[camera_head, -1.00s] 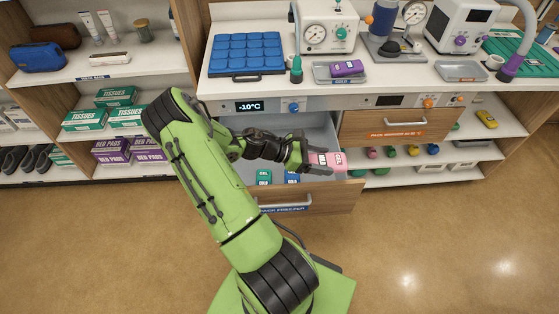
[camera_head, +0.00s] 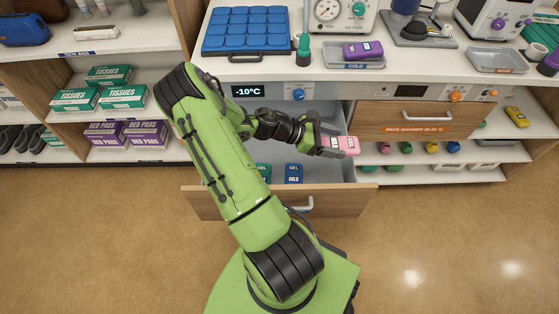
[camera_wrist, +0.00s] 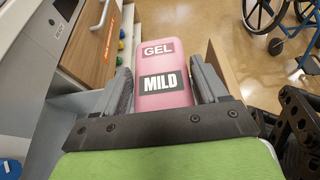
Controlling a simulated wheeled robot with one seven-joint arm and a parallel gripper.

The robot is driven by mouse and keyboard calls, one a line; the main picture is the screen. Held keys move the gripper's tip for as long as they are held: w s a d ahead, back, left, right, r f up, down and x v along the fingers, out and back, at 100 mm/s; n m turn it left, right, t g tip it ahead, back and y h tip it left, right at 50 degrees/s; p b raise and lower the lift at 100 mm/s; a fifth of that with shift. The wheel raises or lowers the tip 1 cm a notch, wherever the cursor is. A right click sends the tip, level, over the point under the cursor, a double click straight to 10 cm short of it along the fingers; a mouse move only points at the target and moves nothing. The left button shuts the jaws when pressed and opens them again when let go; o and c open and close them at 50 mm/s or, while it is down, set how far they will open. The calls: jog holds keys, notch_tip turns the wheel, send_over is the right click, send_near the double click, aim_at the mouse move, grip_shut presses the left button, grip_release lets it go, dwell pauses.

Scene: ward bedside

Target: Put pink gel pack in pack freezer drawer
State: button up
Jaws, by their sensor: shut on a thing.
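The pink gel pack (camera_head: 344,145) is held between the fingers of my gripper (camera_head: 331,144), over the right end of the open pack freezer drawer (camera_head: 335,203). In the wrist view the pink gel pack (camera_wrist: 163,78) shows labels reading GEL and MILD, with a finger of my gripper (camera_wrist: 163,88) on each side. The pack freezer drawer is pulled out, with a wooden front and a metal handle. A teal pack (camera_head: 263,172) and a blue cold pack (camera_head: 294,173) stand inside it. My arm hides part of the drawer's left side.
The pack warmer drawer (camera_head: 417,120) is to the right, beside the freezer drawer, and looks shut. The counter above holds a blue compartment tray (camera_head: 245,30) and a grey tray with a purple pack (camera_head: 362,49). A -10°C display (camera_head: 248,92) is above the freezer drawer.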

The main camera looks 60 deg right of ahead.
notch_tip(320, 180, down, 2)
jog(key=shift+f+b, duration=0.15)
jog(key=shift+b, duration=0.55)
notch_tip(320, 180, down, 18)
jog(key=b, duration=0.6)
jog(key=shift+f+b, duration=0.55)
jog(key=o, duration=1.2)
jog(key=shift+r, duration=0.1)
